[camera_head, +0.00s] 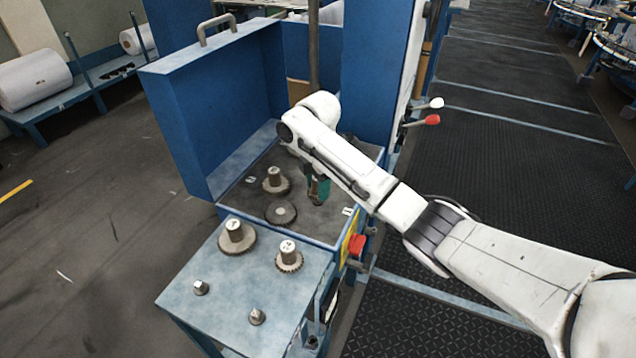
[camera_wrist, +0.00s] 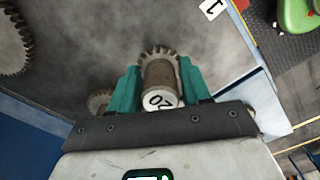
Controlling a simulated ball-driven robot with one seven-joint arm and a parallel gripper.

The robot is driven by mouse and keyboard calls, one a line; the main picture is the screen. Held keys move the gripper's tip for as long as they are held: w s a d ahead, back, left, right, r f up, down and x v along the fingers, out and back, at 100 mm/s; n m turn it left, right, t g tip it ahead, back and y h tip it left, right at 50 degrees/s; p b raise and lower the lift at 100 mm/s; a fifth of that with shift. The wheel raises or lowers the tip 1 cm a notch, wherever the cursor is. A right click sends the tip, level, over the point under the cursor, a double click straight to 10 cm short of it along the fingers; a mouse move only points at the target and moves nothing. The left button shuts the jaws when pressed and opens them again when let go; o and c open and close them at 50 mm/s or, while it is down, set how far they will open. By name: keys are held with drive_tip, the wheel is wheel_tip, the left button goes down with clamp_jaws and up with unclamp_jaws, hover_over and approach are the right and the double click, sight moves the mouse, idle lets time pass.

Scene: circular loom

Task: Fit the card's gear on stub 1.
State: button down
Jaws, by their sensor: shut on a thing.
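My gripper (camera_head: 318,190) is over the right part of the open blue box; its green fingers show in the wrist view (camera_wrist: 160,70). They are shut on the hub of a toothed gear (camera_wrist: 160,82), whose white end face reads 20, seen turned. The gear's teeth show beyond the fingertips. A white label with a 1 (camera_wrist: 212,8) lies on the grey box floor ahead and to the right of it. Stub 1 itself is not visible; whether the gear touches anything below cannot be told. No readable card shows.
In the box stand a hubbed gear (camera_head: 274,182) and a flat gear (camera_head: 281,213). The front table (camera_head: 225,310) bears two hubbed gears (camera_head: 236,237) (camera_head: 289,258) and two short bare posts (camera_head: 200,288) (camera_head: 257,317). A blue door (camera_head: 215,110) stands open left; a red knob (camera_head: 357,245) is right.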

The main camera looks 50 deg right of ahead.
drive_tip(key=shift+f, duration=0.6)
idle(0.3)
drive_tip(key=shift+f+b, duration=0.3)
drive_tip(key=shift+b, duration=0.1)
drive_tip(key=shift+f, duration=0.15)
drive_tip(key=shift+c, duration=2.2)
unclamp_jaws()
wheel_tip(320, 180, up, 11)
drive_tip(key=shift+f+p, duration=0.1)
drive_tip(key=shift+p, duration=0.6)
